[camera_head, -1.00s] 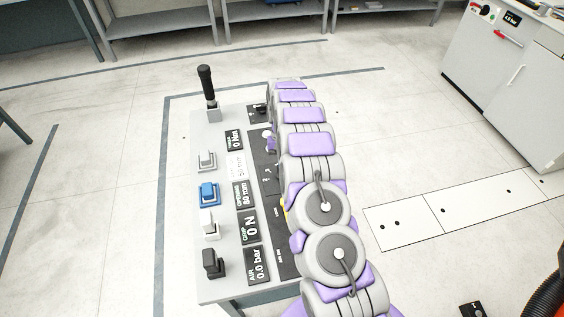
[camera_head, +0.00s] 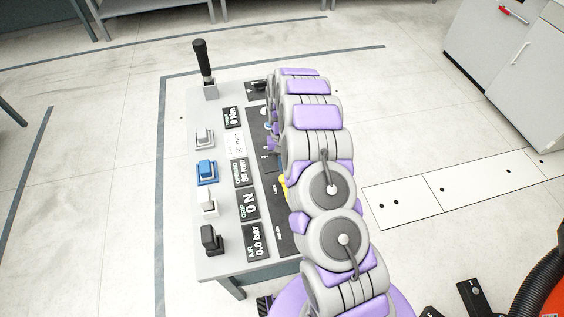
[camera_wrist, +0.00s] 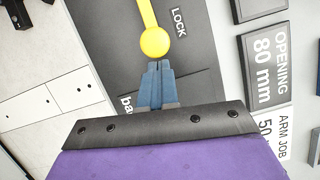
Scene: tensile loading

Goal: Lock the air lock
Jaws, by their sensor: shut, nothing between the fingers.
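A yellow lever with a round knob (camera_wrist: 154,42) lies over the dark panel plate in the wrist view. The word LOCK is printed to the right of its knob. In the head view a small yellow part (camera_head: 284,188) shows beside my arm, mostly hidden by it. My gripper (camera_wrist: 158,66) is shut, its blue fingers together and empty. Its tips are just below the knob in the wrist picture; whether they touch it I cannot tell. The AIR display (camera_head: 258,241) on the console reads 0.0 bar.
The grey console (camera_head: 195,120) carries a black-handled lever (camera_head: 203,65), a blue switch (camera_head: 206,171), a black switch (camera_head: 210,239) and several displays. White cabinets (camera_head: 510,60) stand at the upper right. Open floor lies left of the console. A black hose (camera_head: 535,290) shows at lower right.

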